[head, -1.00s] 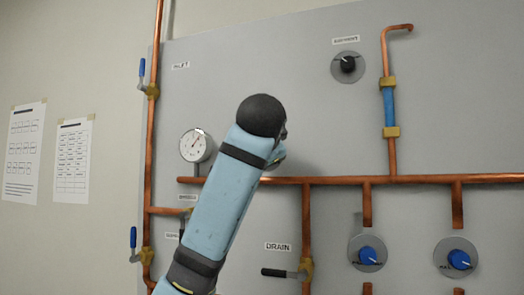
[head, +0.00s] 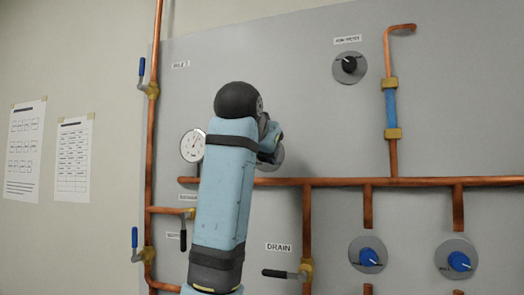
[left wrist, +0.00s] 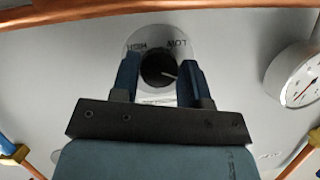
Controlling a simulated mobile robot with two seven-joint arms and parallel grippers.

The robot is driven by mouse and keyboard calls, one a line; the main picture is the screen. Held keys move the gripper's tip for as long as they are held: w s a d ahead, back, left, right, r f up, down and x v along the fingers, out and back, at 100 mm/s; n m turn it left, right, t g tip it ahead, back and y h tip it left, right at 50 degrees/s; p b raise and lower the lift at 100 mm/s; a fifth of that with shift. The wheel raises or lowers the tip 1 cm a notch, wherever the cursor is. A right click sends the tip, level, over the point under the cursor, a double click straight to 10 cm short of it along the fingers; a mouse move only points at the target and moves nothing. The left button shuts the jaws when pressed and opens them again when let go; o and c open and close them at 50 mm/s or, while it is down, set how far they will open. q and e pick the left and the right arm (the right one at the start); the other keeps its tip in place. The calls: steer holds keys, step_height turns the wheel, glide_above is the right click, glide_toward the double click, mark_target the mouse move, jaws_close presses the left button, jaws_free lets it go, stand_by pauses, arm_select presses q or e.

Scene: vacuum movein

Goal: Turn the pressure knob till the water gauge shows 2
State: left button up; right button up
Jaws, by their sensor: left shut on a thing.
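My left gripper (left wrist: 158,82) has its two blue fingers on either side of the black pressure knob (left wrist: 157,66) and is shut on it. The knob sits on a round plate lettered LOW and HIGH, and its pale pointer mark points right and slightly down in the left wrist view. In the head view my left gripper (head: 270,145) is at the panel, and my arm mostly hides the knob. The round water gauge (head: 189,147) is left of my arm; it also shows at the right of the left wrist view (left wrist: 290,75). Its numbers are too small to read.
Copper pipes (head: 420,181) cross the grey panel (head: 260,50). A black knob (head: 349,65) is at the upper right, two blue knobs (head: 368,256) at the lower right. A drain lever (head: 280,273) and a black-handled valve (head: 183,238) are near my arm.

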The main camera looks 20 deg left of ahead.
arm_select(q)
steer(key=shift+h, duration=0.3)
arm_select(e)
steer(key=shift+r, duration=0.1)
arm_select(q)
steer(key=o, duration=0.9)
arm_select(e)
steer(key=shift+s+r, duration=0.1)
